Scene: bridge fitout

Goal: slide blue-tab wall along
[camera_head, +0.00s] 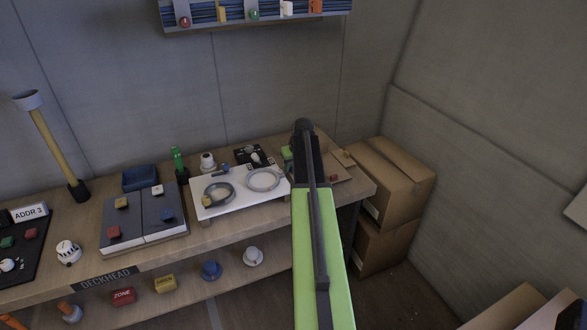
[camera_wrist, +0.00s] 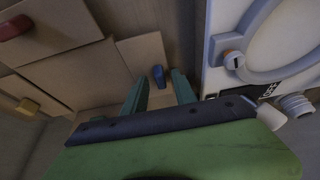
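A small blue tab (camera_wrist: 158,76) stands on a pale wooden piece (camera_wrist: 146,52), which I take as the blue-tab wall, in the wrist view. My gripper (camera_wrist: 160,80) has two teal fingers spread apart, one on each side of the blue tab in the picture. I see a gap between tab and fingers, so it is open; the height over the tab is hard to tell. A red tab (camera_wrist: 15,27) and a yellow tab (camera_wrist: 27,106) sit on neighbouring wooden parts to the left. In the head view my arm hides the blue tab and the fingers.
A white board (camera_head: 240,197) with cable rings lies left of my arm on the bench; it is also close on the right in the wrist view (camera_wrist: 213,50). Stacked cardboard boxes (camera_head: 405,180) stand right of the bench. A shelf (camera_head: 255,15) hangs on the wall above.

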